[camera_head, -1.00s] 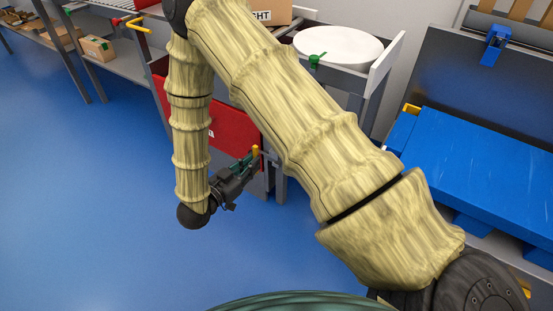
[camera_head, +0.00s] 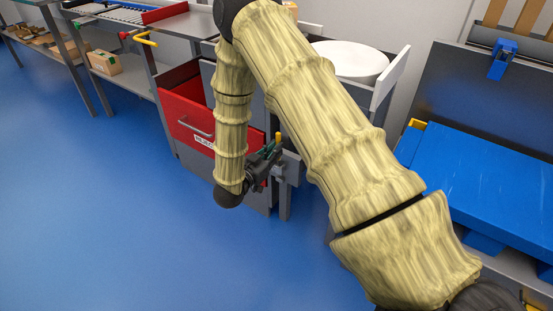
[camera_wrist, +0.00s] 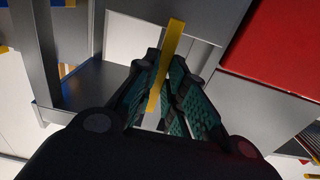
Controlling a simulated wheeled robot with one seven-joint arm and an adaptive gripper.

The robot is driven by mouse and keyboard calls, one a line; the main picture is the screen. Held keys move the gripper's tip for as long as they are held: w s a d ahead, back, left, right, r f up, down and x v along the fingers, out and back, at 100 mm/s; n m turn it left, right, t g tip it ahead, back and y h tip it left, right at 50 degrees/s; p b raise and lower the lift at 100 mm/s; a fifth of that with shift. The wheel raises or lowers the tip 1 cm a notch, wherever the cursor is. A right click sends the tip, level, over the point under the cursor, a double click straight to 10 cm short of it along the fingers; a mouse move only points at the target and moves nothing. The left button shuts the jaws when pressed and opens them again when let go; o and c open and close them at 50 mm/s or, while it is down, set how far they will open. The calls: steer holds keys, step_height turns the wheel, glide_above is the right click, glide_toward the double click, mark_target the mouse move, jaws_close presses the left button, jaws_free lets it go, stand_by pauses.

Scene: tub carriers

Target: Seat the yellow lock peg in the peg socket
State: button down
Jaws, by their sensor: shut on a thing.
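The yellow lock peg (camera_wrist: 172,45) stands between the fingers of my gripper (camera_wrist: 170,85) in the wrist view, its upper part sticking out beyond the fingertips. My gripper is shut on it. In the head view, my gripper (camera_head: 268,154) is beside a grey post at the corner of the red-drawer cabinet, and only a small bit of the yellow peg (camera_head: 278,137) shows at its tip. I cannot make out the peg socket for sure in either view. Whether the peg touches the grey metal parts behind it is unclear.
A cabinet with an open red drawer (camera_head: 190,118) stands left of my gripper. A round white disc (camera_head: 350,60) sits on a grey stand behind. A blue slab (camera_head: 490,185) lies at right. The blue floor (camera_head: 110,220) at left is clear.

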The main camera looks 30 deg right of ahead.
steer(key=shift+w+d+f+b, duration=0.1)
steer(key=shift+d+f+b, duration=0.15)
steer(key=shift+f, duration=0.35)
steer(key=shift+w+d+f+b, duration=0.15)
steer(key=shift+f+b, duration=0.15)
steer(key=shift+f, duration=0.3)
steer(key=shift+w+d+f+b, duration=0.1)
steer(key=shift+d+f+b, duration=0.15)
steer(key=shift+f, duration=0.35)
steer(key=shift+f, duration=0.6)
steer(key=c, duration=1.5)
jaws_free()
